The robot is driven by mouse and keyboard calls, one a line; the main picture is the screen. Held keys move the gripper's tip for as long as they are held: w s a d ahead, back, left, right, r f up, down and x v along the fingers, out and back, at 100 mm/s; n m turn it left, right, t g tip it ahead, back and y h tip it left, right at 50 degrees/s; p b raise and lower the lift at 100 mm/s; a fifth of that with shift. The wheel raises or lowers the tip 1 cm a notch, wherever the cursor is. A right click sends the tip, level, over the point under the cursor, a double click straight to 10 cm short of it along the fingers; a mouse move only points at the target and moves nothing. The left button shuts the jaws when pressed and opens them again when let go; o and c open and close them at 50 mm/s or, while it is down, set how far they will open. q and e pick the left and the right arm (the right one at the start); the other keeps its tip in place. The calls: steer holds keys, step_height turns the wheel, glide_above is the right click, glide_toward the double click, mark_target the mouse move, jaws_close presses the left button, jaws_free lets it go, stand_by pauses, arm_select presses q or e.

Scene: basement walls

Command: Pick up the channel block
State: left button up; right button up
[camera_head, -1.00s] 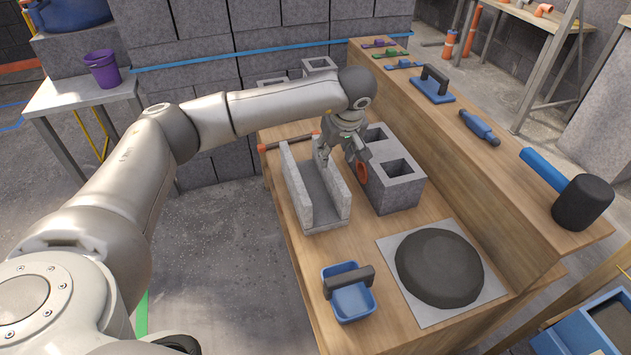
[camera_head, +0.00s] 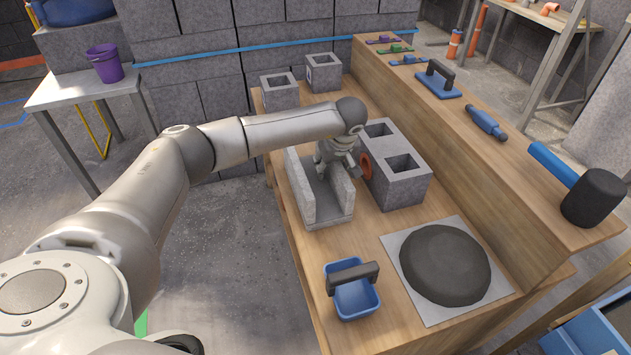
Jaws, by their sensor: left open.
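The channel block (camera_head: 325,213) is a grey U-shaped concrete block lying on the wooden workbench (camera_head: 296,272), its open channel facing up. My left gripper (camera_head: 334,168) is open and points down at the far part of the block, around its right-hand wall or over the channel; the fingertips are partly hidden, so I cannot tell whether they touch. My right gripper is not in view.
A two-hole grey block (camera_head: 403,188) stands close on the right of the channel block. Two more hollow blocks (camera_head: 279,94) (camera_head: 323,72) stand at the back. A blue tub (camera_head: 357,299) and a dark mound on a grey board (camera_head: 445,265) are in front. A raised shelf (camera_head: 480,165) with tools borders the right.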

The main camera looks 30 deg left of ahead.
arm_select(q)
jaws_close()
stand_by(0.3)
steer(key=shift+r, duration=0.15)
steer(key=shift+r, duration=0.1)
